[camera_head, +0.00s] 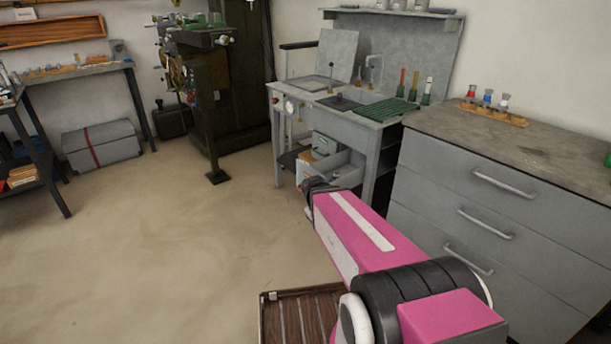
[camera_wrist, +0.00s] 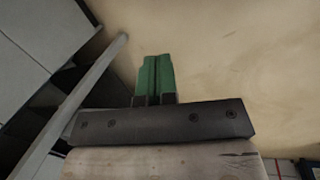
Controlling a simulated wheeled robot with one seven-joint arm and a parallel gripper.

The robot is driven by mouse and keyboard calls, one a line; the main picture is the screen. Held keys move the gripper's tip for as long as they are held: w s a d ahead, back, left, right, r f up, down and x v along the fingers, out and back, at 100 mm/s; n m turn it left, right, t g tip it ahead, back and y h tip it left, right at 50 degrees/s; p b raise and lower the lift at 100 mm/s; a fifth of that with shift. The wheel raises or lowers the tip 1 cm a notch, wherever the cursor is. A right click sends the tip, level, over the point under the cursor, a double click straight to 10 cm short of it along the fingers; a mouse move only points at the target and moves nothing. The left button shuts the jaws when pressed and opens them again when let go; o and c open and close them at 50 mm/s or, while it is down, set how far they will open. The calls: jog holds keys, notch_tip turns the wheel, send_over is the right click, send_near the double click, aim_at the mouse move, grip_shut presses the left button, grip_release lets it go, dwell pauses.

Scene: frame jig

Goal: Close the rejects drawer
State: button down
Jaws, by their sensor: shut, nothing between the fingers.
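A grey drawer (camera_head: 346,175) stands pulled out under the grey workbench (camera_head: 349,108) in the head view. Its inside is partly visible, and my arm covers its lower front. I cannot read a label on it, so I cannot confirm it is the rejects drawer. My gripper (camera_wrist: 156,72) shows in the wrist view with its green fingers together and nothing between them. It is over the bare floor, to the right of a slanting grey bar (camera_wrist: 82,100). I see no contact with the drawer. In the head view, the fingers are hidden beyond my arm.
A grey cabinet (camera_head: 490,205) with shut drawers stands right of the workbench, close to my arm. A slatted brown piece (camera_head: 300,312) is low in front. A grey chest (camera_head: 101,146) and a dark machine (camera_head: 232,100) stand farther back. Floor on the left is clear.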

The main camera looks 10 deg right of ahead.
jog(key=w+a+n+t+h, duration=0.1)
jog(key=w+n+h, duration=0.4)
jog(key=w+n, duration=0.2)
jog(key=n+t+h, duration=0.8)
jog(key=n, duration=0.5)
send_near(309, 169)
jog(key=x, duration=0.7)
jog(key=shift+w+d+f, duration=0.1)
jog(key=shift+w+d, duration=0.05)
jog(key=shift+w, duration=0.05)
jog(key=x, duration=2.7)
jog(key=shift+w, duration=0.15)
